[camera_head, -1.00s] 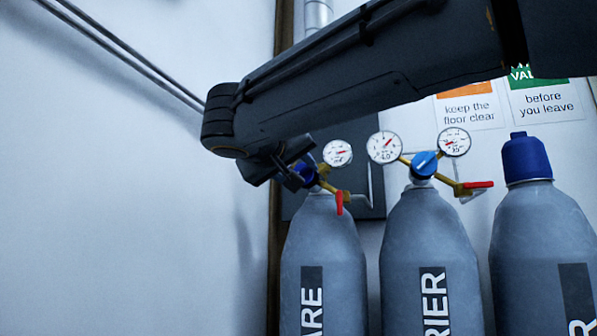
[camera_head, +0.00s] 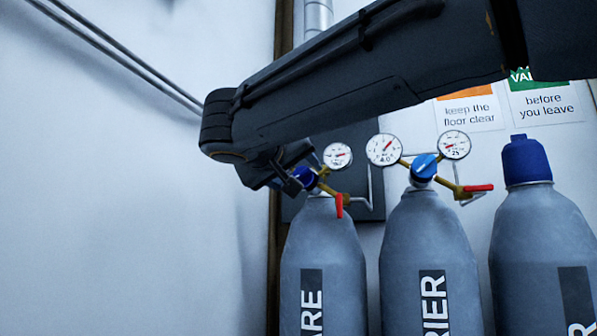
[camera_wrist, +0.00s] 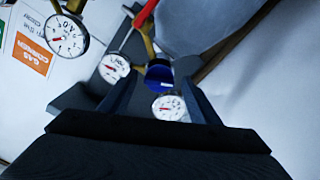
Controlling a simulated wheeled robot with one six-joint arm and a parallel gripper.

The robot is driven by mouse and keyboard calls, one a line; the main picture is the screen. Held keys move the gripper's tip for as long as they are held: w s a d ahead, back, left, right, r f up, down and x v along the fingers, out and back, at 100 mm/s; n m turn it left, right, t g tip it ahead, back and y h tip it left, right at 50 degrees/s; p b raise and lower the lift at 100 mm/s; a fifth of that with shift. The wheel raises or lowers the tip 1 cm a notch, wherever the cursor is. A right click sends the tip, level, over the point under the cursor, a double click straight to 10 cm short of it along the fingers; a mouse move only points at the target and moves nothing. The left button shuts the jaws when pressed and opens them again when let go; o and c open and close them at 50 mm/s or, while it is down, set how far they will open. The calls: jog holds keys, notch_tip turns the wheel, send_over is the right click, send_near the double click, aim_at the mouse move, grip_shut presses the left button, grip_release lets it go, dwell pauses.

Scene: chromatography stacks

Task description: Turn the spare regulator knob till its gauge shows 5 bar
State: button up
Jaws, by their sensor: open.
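The spare cylinder (camera_head: 324,255), with "ARE" showing on its label, stands at the left of the row in the head view. Its blue regulator knob (camera_head: 304,178) is partly hidden by my gripper (camera_head: 284,180). In the wrist view the knob (camera_wrist: 160,77) sits between the tips of my open gripper (camera_wrist: 161,84); I cannot tell whether they touch it. One spare gauge (camera_head: 337,155) shows in the head view. The wrist view shows two gauges by the knob, one to the left (camera_wrist: 113,67) and one below (camera_wrist: 169,107); their figures are too small to read.
A red-handled valve (camera_head: 340,204) sits beside the spare knob. The carrier cylinder (camera_head: 431,260), with its own blue knob (camera_head: 424,167) and two gauges, stands close on the right. A blue-capped cylinder (camera_head: 540,250) is further right.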

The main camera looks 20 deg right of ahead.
jog(key=shift+r+p+v, duration=0.2)
jog(key=shift+p+v, duration=1)
jog(key=shift+p, duration=2.5)
jog(key=shift+p+v, duration=1.85)
jog(key=shift+v, duration=0.8)
jog(key=shift+f, duration=0.2)
jog(key=s+d+f+n+g+y+p, duration=0.1)
jog(key=d+f+g, duration=0.25)
jog(key=f, duration=0.75)
jog(key=s+d+f+n+g+y+p, duration=0.1)
jog(key=d+f+n+g+y+p, duration=0.2)
jog(key=f, duration=0.8)
jog(key=s+f+m+g+y+p, duration=0.1)
jog(key=s+f+g+y, duration=0.2)
jog(key=s+f, duration=0.4)
jog(key=s+a+f+m+g+y+p, duration=0.1)
jog(key=s+f+g+y, duration=0.2)
jog(key=f, duration=1.2)
jog(key=s+g, duration=0.2)
jog(key=s, duration=0.3)
jog(key=shift+s+f+m+y+p, duration=0.25)
jog(key=shift+s+m+y+p, duration=0.05)
jog(key=shift+m+p, duration=0.1)
